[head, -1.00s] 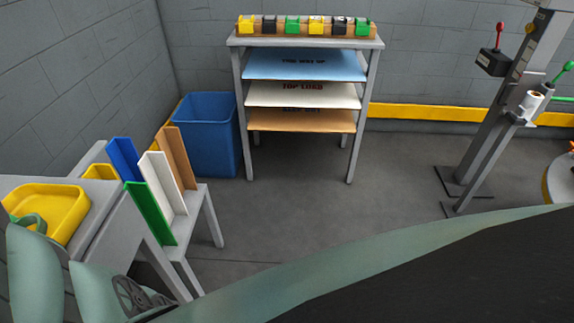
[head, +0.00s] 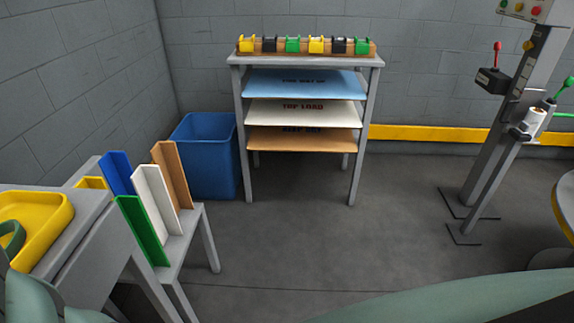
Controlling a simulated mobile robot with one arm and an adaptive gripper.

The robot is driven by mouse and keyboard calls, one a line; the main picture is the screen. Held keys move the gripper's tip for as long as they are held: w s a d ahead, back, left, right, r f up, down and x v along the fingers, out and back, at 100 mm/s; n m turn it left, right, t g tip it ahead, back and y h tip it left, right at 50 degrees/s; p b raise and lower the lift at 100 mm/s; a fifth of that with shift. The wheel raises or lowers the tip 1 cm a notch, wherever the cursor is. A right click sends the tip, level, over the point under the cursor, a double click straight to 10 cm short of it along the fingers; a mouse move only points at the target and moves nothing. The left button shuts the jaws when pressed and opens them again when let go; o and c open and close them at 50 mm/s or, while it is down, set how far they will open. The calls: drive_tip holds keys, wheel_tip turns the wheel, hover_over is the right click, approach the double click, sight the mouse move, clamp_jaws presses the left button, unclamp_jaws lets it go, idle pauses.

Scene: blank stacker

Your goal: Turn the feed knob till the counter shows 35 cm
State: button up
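I cannot make out the feed knob or its counter in the head view. A grey upright machine post (head: 518,105) stands at the right. It carries a panel with coloured buttons (head: 524,9), cut off by the top edge. Below on the post are a black box with a red-topped lever (head: 494,78), a white roll-shaped part (head: 534,121) and a green-topped lever (head: 561,89). Which of these, if any, is the knob I cannot tell. My gripper is not in view; only parts of my own body show along the bottom.
A shelf rack (head: 237,60) with blue, white and tan sheets stands at the back, beside a blue bin (head: 205,150). The middle floor is clear. A round-edged object (head: 564,205) is at right.

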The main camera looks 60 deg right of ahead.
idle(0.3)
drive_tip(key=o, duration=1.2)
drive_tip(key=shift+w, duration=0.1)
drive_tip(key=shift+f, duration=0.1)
